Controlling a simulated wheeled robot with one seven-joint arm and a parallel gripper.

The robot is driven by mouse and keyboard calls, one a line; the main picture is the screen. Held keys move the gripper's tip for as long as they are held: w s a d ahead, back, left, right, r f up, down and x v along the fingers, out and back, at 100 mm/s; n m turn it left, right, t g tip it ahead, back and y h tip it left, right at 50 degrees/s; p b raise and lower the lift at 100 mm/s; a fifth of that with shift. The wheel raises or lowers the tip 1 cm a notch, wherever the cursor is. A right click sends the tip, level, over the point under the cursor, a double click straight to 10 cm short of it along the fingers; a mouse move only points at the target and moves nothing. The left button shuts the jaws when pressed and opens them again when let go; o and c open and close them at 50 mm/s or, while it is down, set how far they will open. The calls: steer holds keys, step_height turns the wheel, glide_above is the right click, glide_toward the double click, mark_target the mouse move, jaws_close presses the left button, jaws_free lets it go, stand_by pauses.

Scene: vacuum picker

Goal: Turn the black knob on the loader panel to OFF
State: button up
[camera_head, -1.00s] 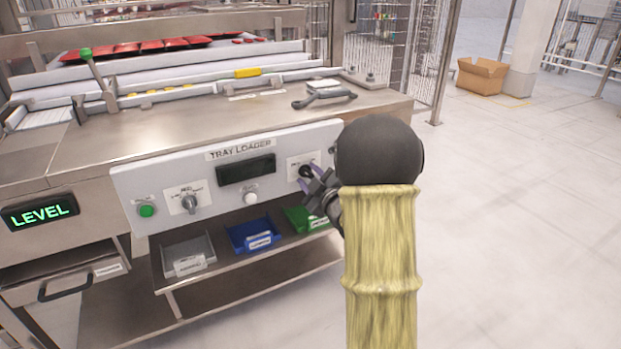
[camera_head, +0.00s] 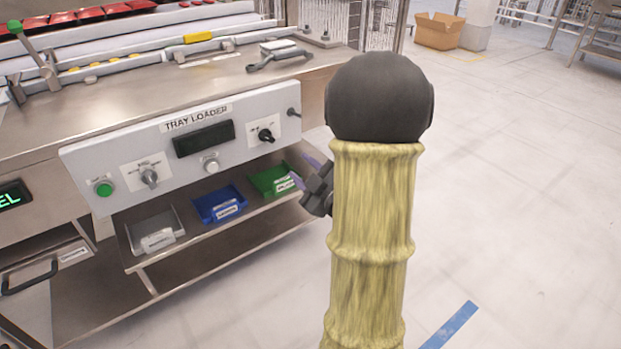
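The black knob (camera_head: 265,135) sits on a small white label plate at the right part of the grey loader panel (camera_head: 105,160), under the TRAY LOADER sign. The knob is unobstructed, but its label is too small to read, so I cannot tell which position it points to. My gripper (camera_head: 298,166) is to the lower right of the knob, apart from it, in front of the panel's right end. My forearm and black joint hide part of the gripper.
A grey selector (camera_head: 149,178), a green button (camera_head: 104,189), a white button (camera_head: 211,164) and a dark display (camera_head: 204,139) share the panel. Grey (camera_head: 133,235), blue (camera_head: 207,213) and green (camera_head: 268,183) bins sit on the shelf below. Floor at right is open.

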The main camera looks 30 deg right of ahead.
steer(key=shift+s+b, duration=1.25)
steer(key=shift+b, duration=2.35)
steer(key=a+f+m+g+h+p, duration=0.2)
steer(key=a+f+m+g+p, duration=0.2)
steer(key=a+m+g+p, duration=0.4)
steer(key=s+a+m+g+y+p, duration=0.1)
steer(key=s+a+m+g+p, duration=0.1)
steer(key=s+a+g+p, duration=0.65)
step_height(320, 180, up, 37)
steer(key=a+t+p, duration=0.1)
steer(key=p, duration=3.4)
steer(key=shift+s+a+p, duration=0.2)
steer(key=shift+s+p, duration=0.15)
steer(key=shift+s, duration=0.1)
